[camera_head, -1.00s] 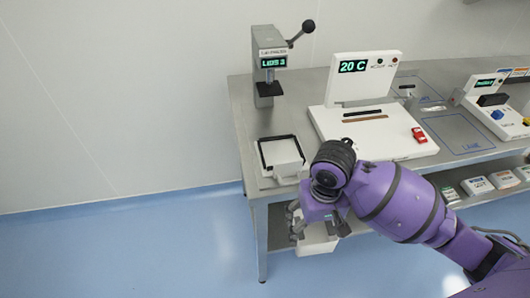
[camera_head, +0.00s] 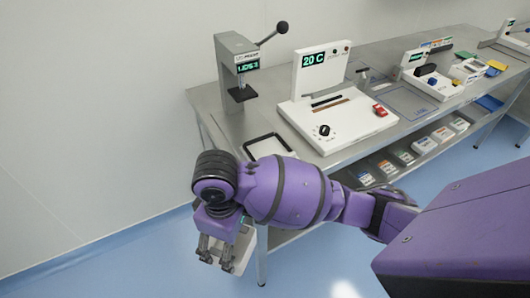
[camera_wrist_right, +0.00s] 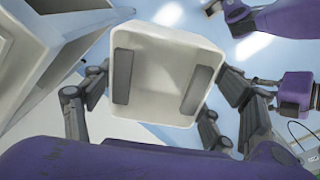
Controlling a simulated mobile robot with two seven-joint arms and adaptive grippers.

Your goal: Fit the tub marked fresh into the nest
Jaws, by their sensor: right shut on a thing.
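My right gripper (camera_head: 218,258) is shut on a white, open-topped tub (camera_head: 243,250), held beside the front left end of the steel table, clear of it. In the right wrist view the tub (camera_wrist_right: 163,75) fills the middle, with a gripper (camera_wrist_right: 163,85) pad against each side. It looks empty, and no marking on it is readable. A black-edged square frame (camera_head: 250,139) lies on the table's left end, partly hidden by my right arm; I cannot tell if it is the nest.
A lever press (camera_head: 238,70) stands at the table's back left. A white machine (camera_head: 345,122) showing "20 C" stands beside it, with a black knob and a red switch. Several small labelled tubs (camera_head: 424,145) sit on the lower shelf. Floor (camera_head: 120,275) at the left is clear.

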